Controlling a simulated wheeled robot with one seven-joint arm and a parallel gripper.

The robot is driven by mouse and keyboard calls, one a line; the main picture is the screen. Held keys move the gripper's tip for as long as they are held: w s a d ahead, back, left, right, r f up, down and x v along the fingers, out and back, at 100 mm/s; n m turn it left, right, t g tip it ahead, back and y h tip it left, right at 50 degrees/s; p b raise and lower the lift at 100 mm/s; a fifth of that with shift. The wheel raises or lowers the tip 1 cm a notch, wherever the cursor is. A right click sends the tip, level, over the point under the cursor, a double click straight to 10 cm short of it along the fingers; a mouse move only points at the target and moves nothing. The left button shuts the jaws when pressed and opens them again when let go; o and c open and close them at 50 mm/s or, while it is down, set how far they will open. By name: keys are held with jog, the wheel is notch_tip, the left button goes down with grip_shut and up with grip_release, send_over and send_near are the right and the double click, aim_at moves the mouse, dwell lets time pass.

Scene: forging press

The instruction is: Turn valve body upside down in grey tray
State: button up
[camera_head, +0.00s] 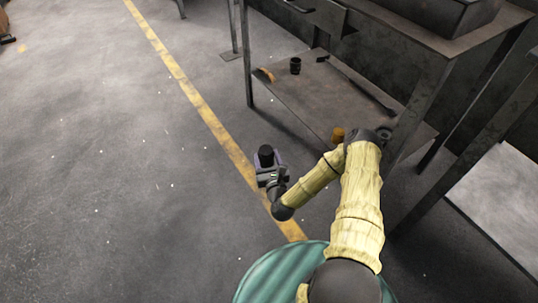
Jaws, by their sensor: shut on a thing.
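My gripper (270,174) is left of the workbench, over the floor near the yellow line. It is shut on a small dark piece (266,151) with a round black end at the top. A purple-grey edge shows beside this piece, and I cannot tell whether it belongs to it. The jaws hide the lower part. The piece may be the valve body, but it is too small to be sure. I cannot make out a grey tray.
The metal workbench (430,38) stands at the upper right. Its lower shelf (310,95) holds a black cup-like part (295,66), an orange-brown item (266,75), a long dark bar (362,88) and a brass-coloured part (338,134). A pale panel (505,195) is at right. The left floor is open.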

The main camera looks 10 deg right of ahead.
jog(key=shift+w+d+r, duration=0.25)
jog(key=shift+d+r, duration=0.1)
jog(key=shift+r, duration=0.25)
notch_tip(320, 180, up, 13)
jog(key=p, duration=1.3)
jog(key=shift+r, duration=0.2)
jog(key=shift+a, duration=0.1)
jog(key=shift+w, duration=0.15)
